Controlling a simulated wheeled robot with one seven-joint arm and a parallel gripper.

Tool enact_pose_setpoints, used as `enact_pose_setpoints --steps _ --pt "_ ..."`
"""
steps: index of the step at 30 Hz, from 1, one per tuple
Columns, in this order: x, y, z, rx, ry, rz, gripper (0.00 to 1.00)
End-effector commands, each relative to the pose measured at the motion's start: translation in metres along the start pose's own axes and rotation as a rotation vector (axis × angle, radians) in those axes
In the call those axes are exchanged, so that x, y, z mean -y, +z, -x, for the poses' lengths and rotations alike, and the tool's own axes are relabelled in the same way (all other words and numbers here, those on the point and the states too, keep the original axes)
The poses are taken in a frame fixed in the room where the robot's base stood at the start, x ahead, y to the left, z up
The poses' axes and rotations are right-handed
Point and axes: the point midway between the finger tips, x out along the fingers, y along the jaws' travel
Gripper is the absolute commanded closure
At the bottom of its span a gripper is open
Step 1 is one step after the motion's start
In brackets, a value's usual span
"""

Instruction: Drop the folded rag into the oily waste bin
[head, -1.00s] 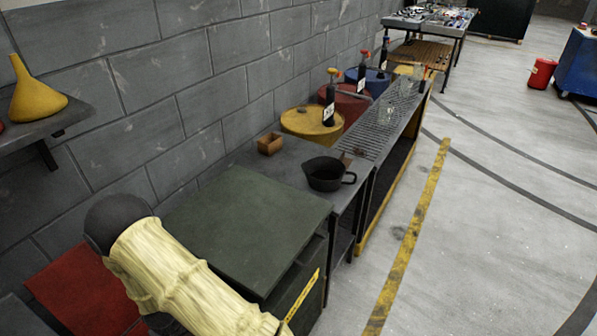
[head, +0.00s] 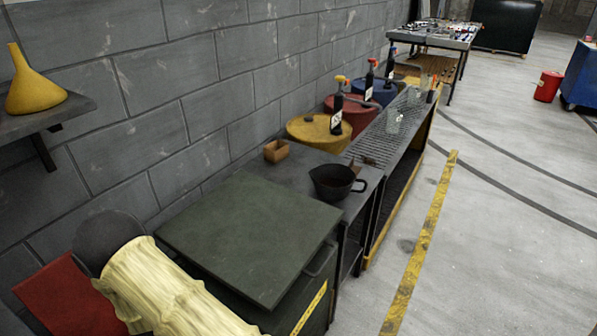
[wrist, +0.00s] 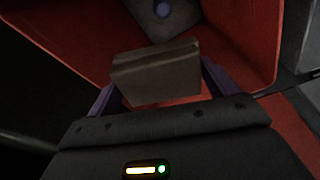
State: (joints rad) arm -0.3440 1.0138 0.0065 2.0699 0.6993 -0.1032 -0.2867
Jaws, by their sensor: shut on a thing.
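My gripper (wrist: 160,92) shows in the wrist view, its purple fingers on either side of a brown-grey, block-shaped folded rag (wrist: 155,70). It is shut on the rag. Behind the rag are red walls (wrist: 60,38) around a darker hollow, which look like the inside of the oily waste bin. I cannot tell how deep the rag is relative to the rim. In the head view a red panel (head: 60,295), likely part of that bin, shows at the lower left, partly covered by my arm. The gripper and rag are hidden there.
A dark green lidded box (head: 250,240) stands right beside my arm. Beyond it a bench holds a black pot (head: 335,183) and a small wooden box (head: 276,151). A yellow funnel (head: 35,88) sits on a wall shelf at left.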

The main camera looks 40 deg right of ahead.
Motion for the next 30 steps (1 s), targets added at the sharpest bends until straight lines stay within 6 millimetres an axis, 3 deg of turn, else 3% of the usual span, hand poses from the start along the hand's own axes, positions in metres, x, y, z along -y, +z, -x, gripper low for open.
enact_pose_setpoints --steps 1,6,18,19,21,30 --pt "0.0 0.002 -0.012 0.0 0.0 -0.001 0.36" --pt "0.0 0.004 -0.026 0.0 0.0 -0.002 0.36" --pt "0.0 0.004 -0.029 0.0 0.0 -0.001 0.36" --pt "0.0 0.004 -0.029 0.0 0.0 -0.001 0.1" --pt "0.0 0.004 -0.029 0.0 0.0 -0.001 0.0" --pt "0.0 0.004 -0.026 -0.001 0.0 -0.001 0.0"
